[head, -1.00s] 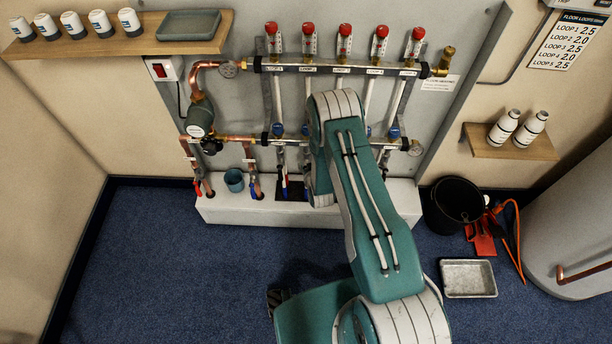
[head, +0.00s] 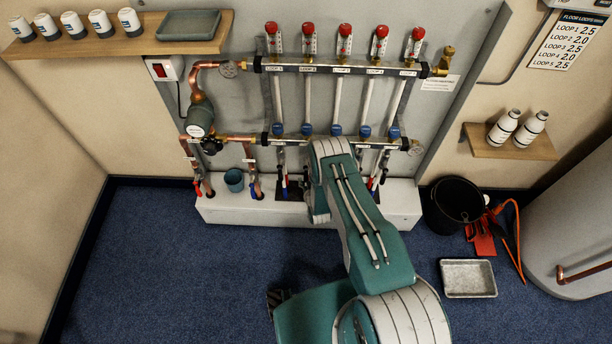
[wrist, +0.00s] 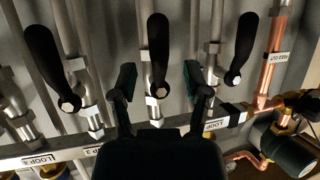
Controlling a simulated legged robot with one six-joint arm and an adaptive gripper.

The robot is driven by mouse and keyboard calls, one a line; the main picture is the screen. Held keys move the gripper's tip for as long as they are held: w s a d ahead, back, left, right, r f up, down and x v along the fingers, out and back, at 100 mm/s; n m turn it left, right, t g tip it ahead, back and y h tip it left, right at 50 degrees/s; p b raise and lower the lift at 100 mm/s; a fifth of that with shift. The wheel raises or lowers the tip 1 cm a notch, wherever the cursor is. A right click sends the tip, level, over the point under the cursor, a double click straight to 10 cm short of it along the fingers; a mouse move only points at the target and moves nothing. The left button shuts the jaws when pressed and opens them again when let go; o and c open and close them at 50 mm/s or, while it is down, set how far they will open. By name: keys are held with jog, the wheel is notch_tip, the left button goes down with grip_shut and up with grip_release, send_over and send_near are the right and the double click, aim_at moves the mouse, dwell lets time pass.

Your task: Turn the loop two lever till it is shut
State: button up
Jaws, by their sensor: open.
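In the wrist view, three black levers hang on grey pipes: a left one (wrist: 50,62), a middle one (wrist: 158,52) and a right one (wrist: 241,48). The right one is nearest the copper pipe. Each lies roughly along its pipe. By its place second from the copper side, the middle one looks like the loop two lever; its own label is hidden. My gripper (wrist: 158,72) is open, one finger on each side of the middle lever near its pivot end. I see gaps on both sides and no clear contact. In the head view my arm hides the gripper.
The lower manifold bar (head: 240,138) carries a pump (head: 200,120) at its left. A black bucket (head: 457,203) and metal tray (head: 468,278) stand right of my arm. The left floor is clear.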

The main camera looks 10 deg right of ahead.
aim_at(306, 176)
jog(key=shift+x, duration=1.65)
jog(key=shift+s, duration=0.1)
grip_shut()
